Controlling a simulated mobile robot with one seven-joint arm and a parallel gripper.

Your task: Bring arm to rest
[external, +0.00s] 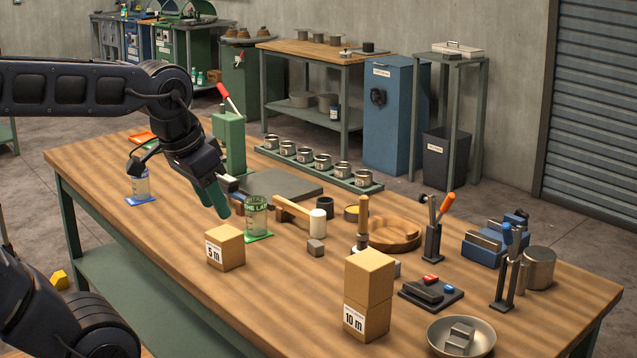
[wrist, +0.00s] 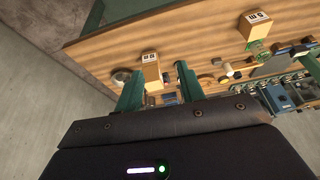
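My gripper (external: 216,205) hangs above the wooden workbench (external: 130,180), at the end of my black arm, which reaches in from the left. Its green fingers point down, to the left of a clear jar (external: 256,216) on a green mat and above a box marked 5 m (external: 226,248). In the wrist view the two green fingers of my gripper (wrist: 158,82) stand apart with nothing seen held between them. The workbench (wrist: 200,35) appears tilted beyond the fingers, with the box marked 10 m (wrist: 151,70) showing in the gap.
A green press (external: 229,143) with a red handle stands behind my gripper. Another jar (external: 140,187) stands on a blue mat at left. Two stacked boxes (external: 368,290), a metal bowl (external: 461,335) and tool holders (external: 433,240) occupy the right side. The bench's front-left stretch is bare.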

